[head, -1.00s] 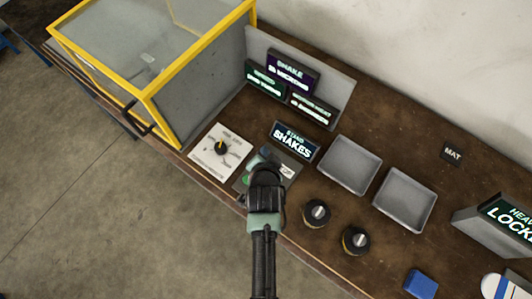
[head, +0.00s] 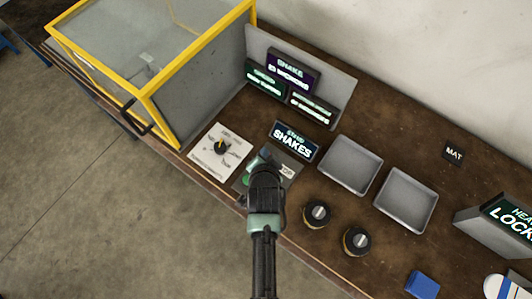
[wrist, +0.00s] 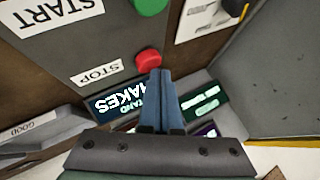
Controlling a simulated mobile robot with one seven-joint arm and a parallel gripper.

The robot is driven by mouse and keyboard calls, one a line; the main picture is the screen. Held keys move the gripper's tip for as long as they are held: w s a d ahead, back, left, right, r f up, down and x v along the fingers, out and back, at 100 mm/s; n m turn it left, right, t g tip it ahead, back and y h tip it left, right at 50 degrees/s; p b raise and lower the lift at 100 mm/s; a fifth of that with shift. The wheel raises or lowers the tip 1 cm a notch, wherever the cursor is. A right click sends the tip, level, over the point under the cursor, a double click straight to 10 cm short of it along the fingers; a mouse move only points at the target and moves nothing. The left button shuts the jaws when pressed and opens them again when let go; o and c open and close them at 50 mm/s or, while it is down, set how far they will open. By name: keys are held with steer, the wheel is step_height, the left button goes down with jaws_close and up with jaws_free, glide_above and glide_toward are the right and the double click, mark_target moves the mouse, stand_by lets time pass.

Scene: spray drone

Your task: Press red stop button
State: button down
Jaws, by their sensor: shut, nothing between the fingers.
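The red stop button (wrist: 148,62) sits on a dark grey panel in the wrist view, beside a white STOP label (wrist: 97,73). My gripper (wrist: 155,76) is shut, with its blue fingers together and empty. The fingertips overlap the lower edge of the red button in the wrist view; I cannot tell whether they touch it. A green button (wrist: 149,4) with a START label (wrist: 45,22) lies on the same panel. In the head view my gripper (head: 262,159) is over the button panel (head: 287,170) and hides the red button.
A dial plate (head: 209,166) lies left of the panel, near the yellow-framed enclosure (head: 158,88). A SHAKES sign (head: 293,142) stands just behind the panel. Two grey trays (head: 350,164) and two dark round jars (head: 316,214) are to the right.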

steer(key=shift+f+b, duration=0.35)
steer(key=shift+f, duration=0.15)
steer(key=shift+r, duration=0.1)
stand_by(0.5)
steer(key=shift+r+p, duration=0.85)
steer(key=shift+p, duration=0.05)
step_height(320, 180, up, 5)
steer(key=p, duration=0.4)
steer(key=shift+r+p, duration=0.1)
steer(key=shift+p, duration=0.3)
